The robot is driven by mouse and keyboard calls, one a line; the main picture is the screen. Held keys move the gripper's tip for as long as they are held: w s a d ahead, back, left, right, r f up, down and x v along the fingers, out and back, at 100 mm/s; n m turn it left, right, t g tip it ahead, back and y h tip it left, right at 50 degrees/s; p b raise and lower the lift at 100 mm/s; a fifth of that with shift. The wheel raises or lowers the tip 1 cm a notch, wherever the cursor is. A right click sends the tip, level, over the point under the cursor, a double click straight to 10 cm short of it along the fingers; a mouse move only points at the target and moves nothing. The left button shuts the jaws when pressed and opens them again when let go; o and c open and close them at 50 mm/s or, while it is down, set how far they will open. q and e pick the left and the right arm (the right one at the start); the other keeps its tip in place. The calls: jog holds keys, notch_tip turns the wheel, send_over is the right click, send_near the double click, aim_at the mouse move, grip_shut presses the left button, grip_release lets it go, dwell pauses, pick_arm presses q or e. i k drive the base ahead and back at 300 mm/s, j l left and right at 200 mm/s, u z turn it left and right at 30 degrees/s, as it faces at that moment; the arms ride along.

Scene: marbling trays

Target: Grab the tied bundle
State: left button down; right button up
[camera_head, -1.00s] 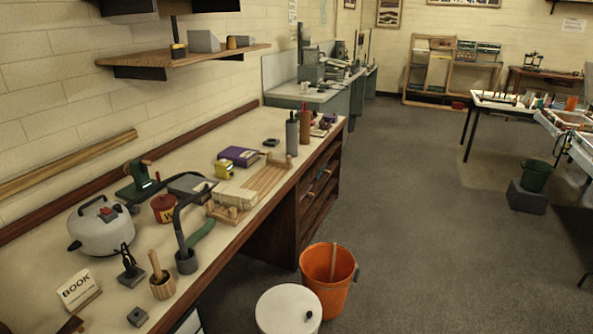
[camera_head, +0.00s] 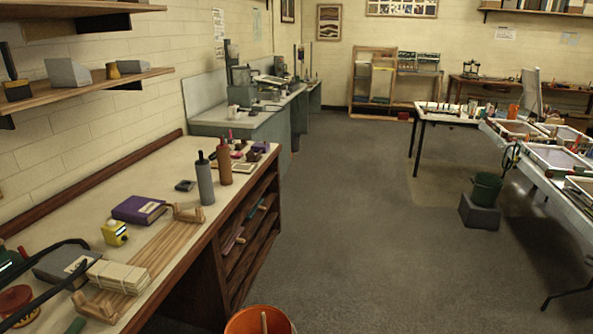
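The tied bundle (camera_head: 118,277) looks like a pale cream stack with string around it. It lies on the near left part of the long workbench, at the near end of a slatted wooden rack (camera_head: 150,258). Its lower edge seems to rest on the rack, but I cannot tell exactly how. Neither of my grippers shows in the head view.
A grey book-like block (camera_head: 68,265) and a yellow item (camera_head: 115,233) sit beside the bundle. An orange bucket (camera_head: 245,322) is on the floor by the bench. The aisle floor (camera_head: 350,220) is clear.

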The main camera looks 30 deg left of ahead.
aim_at(133, 280)
jog(key=i+l+u, duration=0.1)
jog(key=i+u, duration=0.2)
jog(key=i+l+u, duration=0.4)
jog(key=u, duration=0.35)
jog(key=i+l+u, duration=0.15)
jog(key=u, duration=0.25)
jog(key=i+l+u, duration=0.2)
jog(key=u, duration=0.25)
jog(key=i+l+u, duration=0.1)
jog(key=l+u, duration=0.15)
jog(key=u, duration=0.15)
jog(key=l+u, duration=0.3)
jog(key=u, duration=0.15)
